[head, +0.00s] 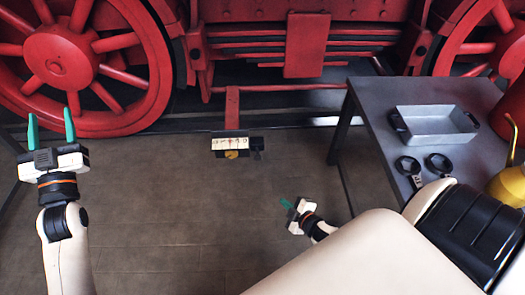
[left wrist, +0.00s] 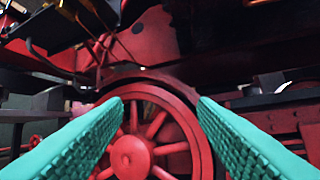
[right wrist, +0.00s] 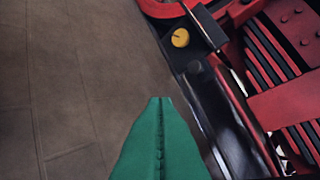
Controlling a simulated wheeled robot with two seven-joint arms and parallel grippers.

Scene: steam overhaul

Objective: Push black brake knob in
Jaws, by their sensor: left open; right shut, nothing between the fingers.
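A small control box (head: 231,143) hangs from a red post below the locomotive, with a white marked strip and a yellow round piece. A small black knob-like part (head: 257,144) sticks out at its right side; I cannot tell how far it is pushed in. In the right wrist view the yellow round piece (right wrist: 180,38) shows at the top, with dark parts beside it. My right gripper (head: 287,204) is shut and empty, below and right of the box, apart from it. My left gripper (head: 50,128) is open and empty before the left red wheel (left wrist: 130,155).
The floor (head: 170,205) between my arms is clear. Red wheels and frame fill the back.

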